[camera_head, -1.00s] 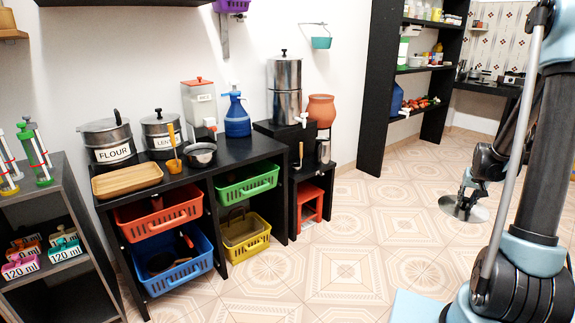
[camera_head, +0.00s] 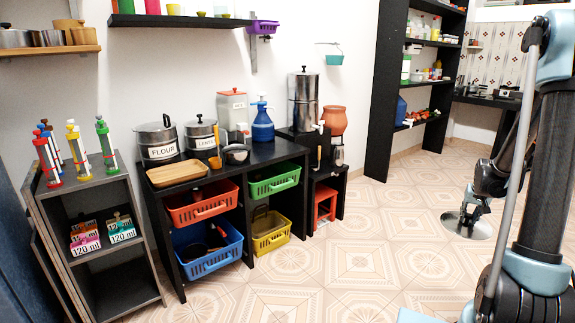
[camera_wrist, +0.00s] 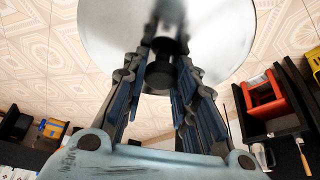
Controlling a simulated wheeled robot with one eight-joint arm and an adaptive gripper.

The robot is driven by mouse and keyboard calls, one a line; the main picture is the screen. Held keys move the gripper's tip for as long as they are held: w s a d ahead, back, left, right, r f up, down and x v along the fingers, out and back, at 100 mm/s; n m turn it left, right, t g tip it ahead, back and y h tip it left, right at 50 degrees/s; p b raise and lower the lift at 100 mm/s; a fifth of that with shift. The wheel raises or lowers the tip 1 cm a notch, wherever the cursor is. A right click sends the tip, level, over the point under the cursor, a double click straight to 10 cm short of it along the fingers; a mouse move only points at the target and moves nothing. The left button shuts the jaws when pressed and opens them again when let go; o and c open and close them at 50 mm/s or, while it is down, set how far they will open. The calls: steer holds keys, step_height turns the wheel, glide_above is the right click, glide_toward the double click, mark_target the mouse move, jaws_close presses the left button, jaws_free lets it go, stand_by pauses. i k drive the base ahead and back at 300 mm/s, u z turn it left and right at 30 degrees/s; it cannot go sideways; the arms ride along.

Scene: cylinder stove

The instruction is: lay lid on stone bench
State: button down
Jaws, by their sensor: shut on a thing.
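The lid (camera_head: 463,227) is a round, shiny metal disc with a dark knob. My gripper (camera_head: 474,205) is shut on its knob and holds it roughly flat, apparently above the tiled floor at the right. In the wrist view the lid (camera_wrist: 105,30) fills the top, and its dark knob (camera_wrist: 160,74) sits between the fingers of my gripper (camera_wrist: 160,85). I cannot tell for sure which surface is the stone bench; a dark counter (camera_head: 487,101) stands at the back right with small things on it.
A black table (camera_head: 277,151) along the wall holds pots, a wooden tray (camera_head: 177,172) and a blue jug (camera_head: 262,124). Coloured baskets sit beneath it. A grey shelf (camera_head: 140,238) stands at the left, a tall black shelf (camera_head: 384,90) at the back. The tiled floor (camera_head: 355,255) between is clear.

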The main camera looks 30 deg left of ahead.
mark_target(282, 150)
steer(key=u, duration=1.1)
